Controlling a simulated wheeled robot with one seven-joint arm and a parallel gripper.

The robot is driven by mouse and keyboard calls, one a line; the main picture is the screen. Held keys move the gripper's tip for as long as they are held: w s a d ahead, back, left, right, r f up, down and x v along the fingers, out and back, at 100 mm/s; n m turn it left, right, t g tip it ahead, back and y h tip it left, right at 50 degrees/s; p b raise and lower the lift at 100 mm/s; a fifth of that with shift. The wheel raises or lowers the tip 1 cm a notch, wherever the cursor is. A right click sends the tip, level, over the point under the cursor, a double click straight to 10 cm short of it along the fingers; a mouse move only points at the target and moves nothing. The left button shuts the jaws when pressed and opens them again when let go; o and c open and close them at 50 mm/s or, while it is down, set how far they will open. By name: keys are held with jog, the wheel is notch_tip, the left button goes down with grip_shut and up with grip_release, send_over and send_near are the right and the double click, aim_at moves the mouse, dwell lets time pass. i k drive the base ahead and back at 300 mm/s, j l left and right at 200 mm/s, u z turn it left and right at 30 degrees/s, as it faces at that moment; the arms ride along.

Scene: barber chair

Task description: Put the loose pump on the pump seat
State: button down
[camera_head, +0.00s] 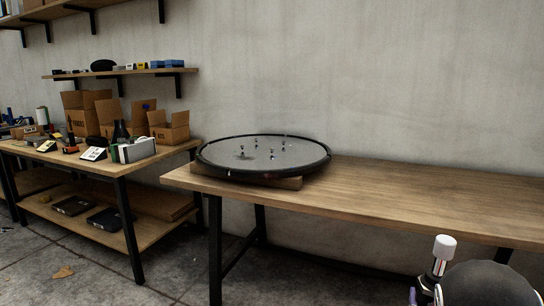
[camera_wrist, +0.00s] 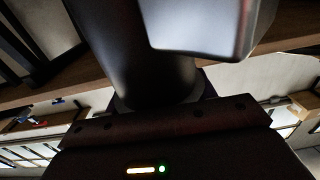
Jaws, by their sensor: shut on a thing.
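The round dark base (camera_head: 225,150) lies flat on a wooden block on the long table. Several small upright studs stand around its middle, where I take the pump seat (camera_head: 262,150) to be. In the wrist view, my gripper (camera_wrist: 165,125) is shut on a large dark, smooth, rounded body with a lighter grey part, which I take to be the loose pump (camera_wrist: 125,50). It fills the upper middle and hides the fingertips. In the head view, a dark domed thing (camera_head: 490,285) shows at the bottom right, apart from the base; I cannot tell whether it is the pump.
The long wooden table (camera_head: 430,195) is bare right of the base. A workbench (camera_head: 160,152) on the left carries cardboard boxes (camera_head: 90,112), bottles and small tools. A wall shelf (camera_head: 130,72) hangs above it. A plain grey wall stands behind the table.

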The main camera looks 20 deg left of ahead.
aim_at(264, 148)
jog(key=j, duration=0.55)
jog(key=j+z, duration=0.15)
jog(key=j, duration=0.4)
jog(key=k+j, duration=0.1)
jog(key=j, duration=0.45)
jog(key=j+z, duration=0.15)
jog(key=j, duration=0.4)
jog(key=k+j, duration=0.1)
jog(key=j, duration=0.45)
jog(key=k+j+z, duration=0.15)
jog(key=j, duration=0.95)
jog(key=k+j+z, duration=0.15)
jog(key=j, duration=0.35)
